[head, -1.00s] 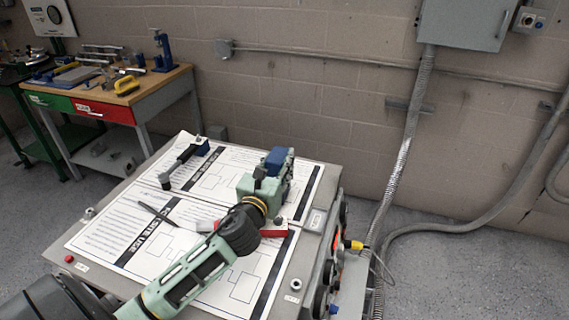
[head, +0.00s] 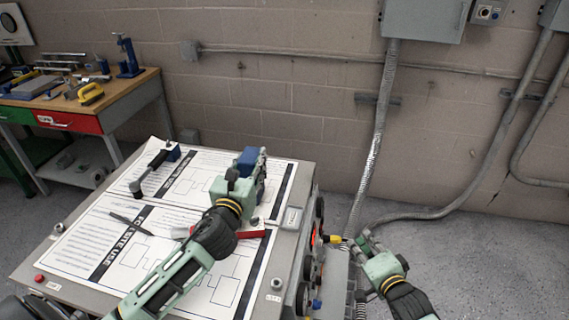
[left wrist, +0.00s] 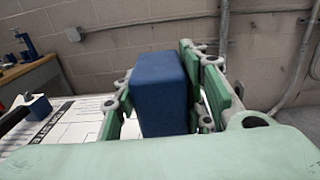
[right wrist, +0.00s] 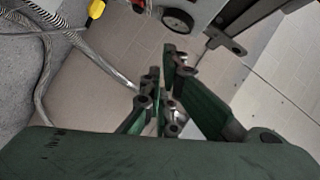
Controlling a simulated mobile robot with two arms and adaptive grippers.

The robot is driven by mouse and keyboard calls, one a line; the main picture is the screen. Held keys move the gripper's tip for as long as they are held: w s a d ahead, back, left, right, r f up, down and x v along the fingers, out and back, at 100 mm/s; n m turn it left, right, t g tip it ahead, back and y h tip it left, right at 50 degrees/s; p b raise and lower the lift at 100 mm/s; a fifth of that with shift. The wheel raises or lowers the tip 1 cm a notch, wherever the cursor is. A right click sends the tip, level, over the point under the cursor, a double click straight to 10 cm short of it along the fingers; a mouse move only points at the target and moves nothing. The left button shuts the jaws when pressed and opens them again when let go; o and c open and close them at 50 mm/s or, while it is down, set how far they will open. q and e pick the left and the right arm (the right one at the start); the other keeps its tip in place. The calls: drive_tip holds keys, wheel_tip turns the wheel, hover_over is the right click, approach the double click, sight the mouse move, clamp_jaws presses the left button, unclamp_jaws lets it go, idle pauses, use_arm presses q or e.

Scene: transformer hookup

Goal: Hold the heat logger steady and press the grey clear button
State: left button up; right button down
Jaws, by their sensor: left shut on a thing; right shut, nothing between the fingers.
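A blue box, which I take to be the heat logger (head: 247,159), is held above the papers on the cabinet top. My left gripper (head: 256,172) is shut on it. In the left wrist view the blue box (left wrist: 163,92) stands between the green fingers, its plain back and side showing. No grey clear button shows in any view. My right gripper (head: 366,243) is shut and empty, beside the cabinet's right side and lower than its top. In the right wrist view its fingers (right wrist: 163,98) are closed together with the floor behind them.
The cabinet top (head: 262,293) carries printed sheets, a dark pen-like tool (head: 131,224), a red bar (head: 251,234) and a black-handled tool (head: 150,172). A yellow connector (head: 333,239) juts from its right side. Conduits run down the wall. A workbench (head: 145,88) stands at the back left.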

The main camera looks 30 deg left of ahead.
drive_tip(key=s+a+r+g+y, duration=0.1)
drive_tip(key=s+a+r+y, duration=0.1)
drive_tip(key=a+r, duration=0.4)
drive_tip(key=s+a+r+g+y, duration=0.1)
drive_tip(key=a+r+y, duration=0.3)
drive_tip(key=r, duration=0.9)
drive_tip(key=shift+s+a+r+m+g, duration=0.3)
drive_tip(key=shift+s+a+r+m, duration=0.1)
drive_tip(key=shift+a, duration=0.55)
drive_tip(key=s+a+x, duration=0.1)
drive_tip(key=s+x, duration=0.1)
drive_tip(key=x, duration=1)
drive_tip(key=shift+a, duration=0.55)
drive_tip(key=shift+r, duration=0.1)
